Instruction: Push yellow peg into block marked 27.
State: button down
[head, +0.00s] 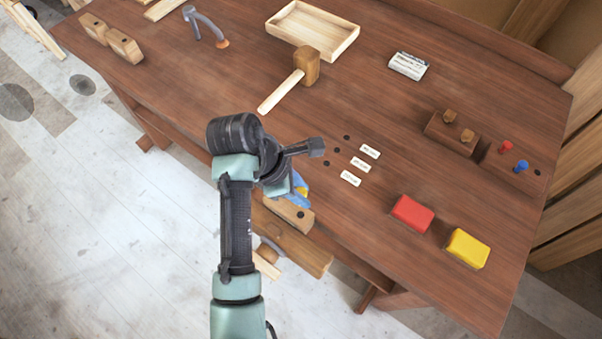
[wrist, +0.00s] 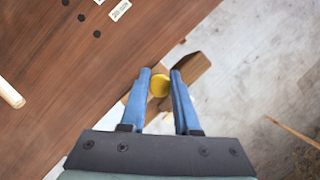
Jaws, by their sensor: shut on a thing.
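My gripper (head: 299,194) is at the front edge of the bench, its blue fingers shut on the yellow peg (head: 302,190). In the wrist view the peg (wrist: 159,85) shows end-on as a yellow disc between the fingertips (wrist: 161,72). A pale wooden block (head: 288,215) with a dark hole lies just below the gripper in the head view, partly hidden by it. Wood also shows behind the fingers in the wrist view (wrist: 192,72). I cannot read any number on it. I cannot tell whether the peg touches the block.
A wooden vise jaw (head: 300,250) juts from the bench edge. Three labels (head: 369,151) lie beside small holes.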

jog(key=shift+s+f+b, duration=0.15)
jog(key=shift+f+b, duration=0.8)
jog(key=shift+b, duration=0.05)
notch_tip(320, 180, down, 4)
jog(key=b, duration=0.5)
jog(key=shift+r+p, duration=0.15)
jog(key=shift+p, duration=0.45)
jog(key=shift+f+p, duration=0.3)
jog(key=shift+p, duration=0.1)
jog(key=shift+f, duration=0.2)
jog(key=shift+f, duration=0.95)
jog(key=c, duration=0.6)
grip_release()
jog(key=shift+o, duration=0.2)
